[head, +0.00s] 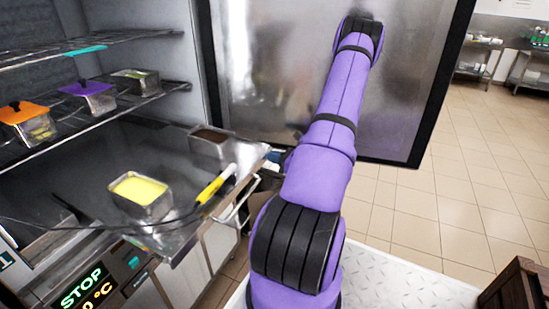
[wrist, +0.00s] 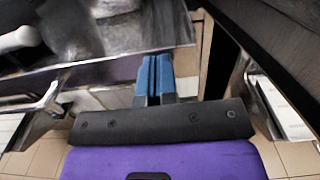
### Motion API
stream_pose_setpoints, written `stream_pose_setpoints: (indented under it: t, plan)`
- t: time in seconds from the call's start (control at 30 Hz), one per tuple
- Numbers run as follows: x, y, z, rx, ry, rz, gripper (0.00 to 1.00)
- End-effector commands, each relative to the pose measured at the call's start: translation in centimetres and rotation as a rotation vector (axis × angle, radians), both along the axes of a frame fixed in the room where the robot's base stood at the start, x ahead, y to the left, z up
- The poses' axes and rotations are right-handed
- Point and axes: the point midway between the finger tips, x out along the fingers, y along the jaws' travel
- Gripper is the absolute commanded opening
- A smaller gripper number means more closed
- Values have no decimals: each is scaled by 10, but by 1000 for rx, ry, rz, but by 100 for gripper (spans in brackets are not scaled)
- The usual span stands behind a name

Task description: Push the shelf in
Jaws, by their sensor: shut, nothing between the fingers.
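The grey metal shelf (head: 177,240) sticks out of the open freezer at left in the head view. It holds a metal tub of yellow contents (head: 140,192), a metal tub of brown contents (head: 209,144) and a yellow-handled tool (head: 216,184). In the wrist view the shelf's edge (wrist: 75,70) runs across the upper left. My gripper (wrist: 153,62) has its two blue fingers together, with nothing between them, at the right end of this edge. I cannot tell whether they touch the shelf. In the head view my arm mostly hides the gripper.
The freezer door (head: 270,75) stands wide open behind my arm. Wire racks above the shelf hold tubs with an orange lid (head: 24,112) and a purple lid (head: 86,88). Tiled floor (head: 450,200) is clear at right. A wooden crate (head: 518,288) stands at the lower right.

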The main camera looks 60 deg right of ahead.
Motion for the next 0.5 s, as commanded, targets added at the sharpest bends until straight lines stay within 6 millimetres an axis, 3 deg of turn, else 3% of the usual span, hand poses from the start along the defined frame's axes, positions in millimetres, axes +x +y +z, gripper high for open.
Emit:
stream_pose_setpoints:
  t: [0.27, 0.5]
  plan:
    - [29, 3, 0, 0, -2, 5, 0]
    - [87, 9, 0, 0, -2, 7, 0]
